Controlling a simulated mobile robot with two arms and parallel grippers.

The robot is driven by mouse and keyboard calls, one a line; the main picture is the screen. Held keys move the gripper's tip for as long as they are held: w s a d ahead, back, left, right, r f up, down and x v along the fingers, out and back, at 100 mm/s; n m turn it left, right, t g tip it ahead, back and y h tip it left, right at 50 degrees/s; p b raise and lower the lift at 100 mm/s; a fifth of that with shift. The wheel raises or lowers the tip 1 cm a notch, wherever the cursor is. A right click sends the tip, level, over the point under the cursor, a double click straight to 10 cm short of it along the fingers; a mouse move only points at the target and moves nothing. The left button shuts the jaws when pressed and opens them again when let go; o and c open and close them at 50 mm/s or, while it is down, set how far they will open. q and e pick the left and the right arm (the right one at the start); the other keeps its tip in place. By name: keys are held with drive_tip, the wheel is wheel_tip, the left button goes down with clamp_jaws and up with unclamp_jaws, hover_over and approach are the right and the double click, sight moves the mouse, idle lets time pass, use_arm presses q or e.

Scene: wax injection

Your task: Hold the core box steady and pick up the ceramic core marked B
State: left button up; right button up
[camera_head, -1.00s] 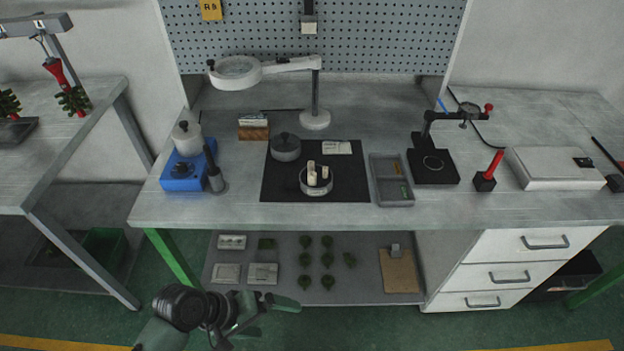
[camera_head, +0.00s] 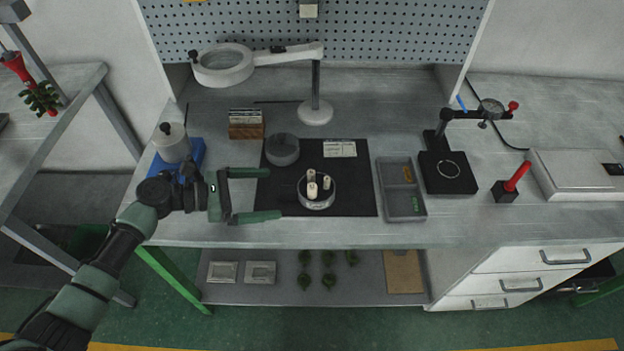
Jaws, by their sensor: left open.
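The core box looks to be a small round metal tin (camera_head: 317,204) on the black mat (camera_head: 350,203). Several pale ceramic cores (camera_head: 312,189) stand upright in it at different heights. Their letters are too small to read, so I cannot tell which is B. My left gripper (camera_head: 274,193) is open and empty at the left edge of the mat. Its two green fingers point right toward the tin, apart from it. My right gripper is not in view.
A grey round pot (camera_head: 283,150) and a white card (camera_head: 340,149) are behind the tin. A grey divided tray (camera_head: 404,213) lies right of the mat. A magnifier lamp (camera_head: 315,113) stands at the back. A blue heater (camera_head: 178,163) is behind my left gripper.

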sight(298, 190)
use_arm(q)
drive_tip(key=shift+w+d+f, duration=0.1)
drive_tip(key=shift+w+d, duration=0.15)
drive_tip(key=shift+d, duration=0.05)
drive_tip(key=b+x, duration=0.2)
drive_tip(key=x, duration=0.5)
drive_tip(key=shift+w+d, duration=0.15)
drive_tip(key=shift+d, duration=0.25)
drive_tip(key=shift+w+d+f, duration=0.15)
drive_tip(key=shift+d+f, duration=0.15)
drive_tip(key=shift+d, duration=0.3)
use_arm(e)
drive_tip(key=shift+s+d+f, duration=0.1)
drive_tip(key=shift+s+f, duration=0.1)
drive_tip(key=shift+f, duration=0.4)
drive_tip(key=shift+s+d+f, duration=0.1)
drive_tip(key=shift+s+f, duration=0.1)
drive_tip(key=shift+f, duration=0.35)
use_arm(q)
drive_tip(key=c, duration=0.9)
